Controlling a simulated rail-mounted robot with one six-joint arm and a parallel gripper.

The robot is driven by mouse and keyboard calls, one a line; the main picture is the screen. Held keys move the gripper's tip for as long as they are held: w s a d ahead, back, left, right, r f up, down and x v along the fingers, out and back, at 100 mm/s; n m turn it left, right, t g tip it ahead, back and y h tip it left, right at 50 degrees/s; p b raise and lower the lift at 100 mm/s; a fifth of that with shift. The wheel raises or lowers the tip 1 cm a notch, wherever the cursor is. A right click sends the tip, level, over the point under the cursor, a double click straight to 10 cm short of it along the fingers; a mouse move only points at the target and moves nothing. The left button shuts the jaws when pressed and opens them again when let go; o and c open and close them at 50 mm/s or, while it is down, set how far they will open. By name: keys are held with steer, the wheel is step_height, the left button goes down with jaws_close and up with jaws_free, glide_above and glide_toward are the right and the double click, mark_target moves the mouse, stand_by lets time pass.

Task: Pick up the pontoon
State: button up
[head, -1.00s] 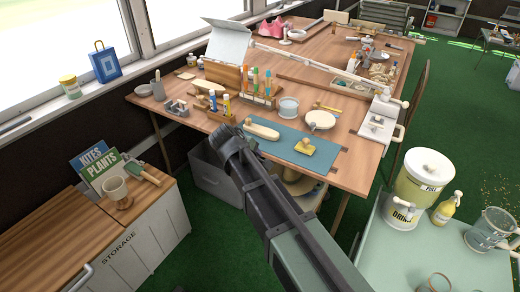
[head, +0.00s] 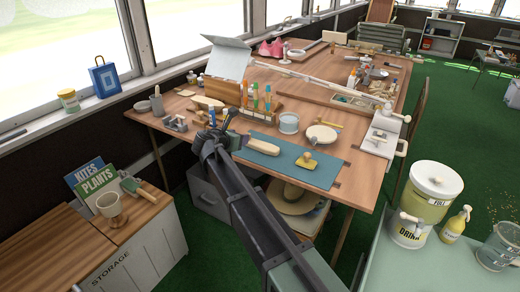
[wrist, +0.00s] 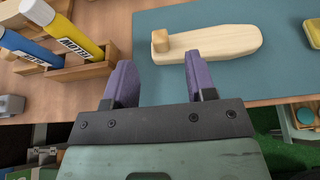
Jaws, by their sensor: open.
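A pale wooden hull-shaped piece (wrist: 215,43) with a small block on its left end lies on a blue-green mat (wrist: 160,85). It looks like the pontoon, though I cannot be sure. In the head view, this piece (head: 264,136) is just behind and right of my gripper (head: 216,137). A yellow piece with a knob (head: 307,160) lies farther right on the mat. In the wrist view, my gripper (wrist: 157,65) has its two purple fingers apart, with nothing held between them. The hull piece lies ahead and to the right of the fingers.
A wooden rack (wrist: 82,68) with blue and yellow glue tubes stands close to the left finger. A white tub (head: 289,123) and a pale round dish (head: 321,135) stand behind the mat. A drink dispenser (head: 425,205) stands on the right-hand table.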

steer(key=b+x, duration=0.2)
steer(key=x, duration=0.3)
steer(key=shift+w, duration=0.15)
steer(key=shift+r, duration=0.1)
jaws_close()
step_height(320, 180, up, 20)
steer(key=p, duration=2)
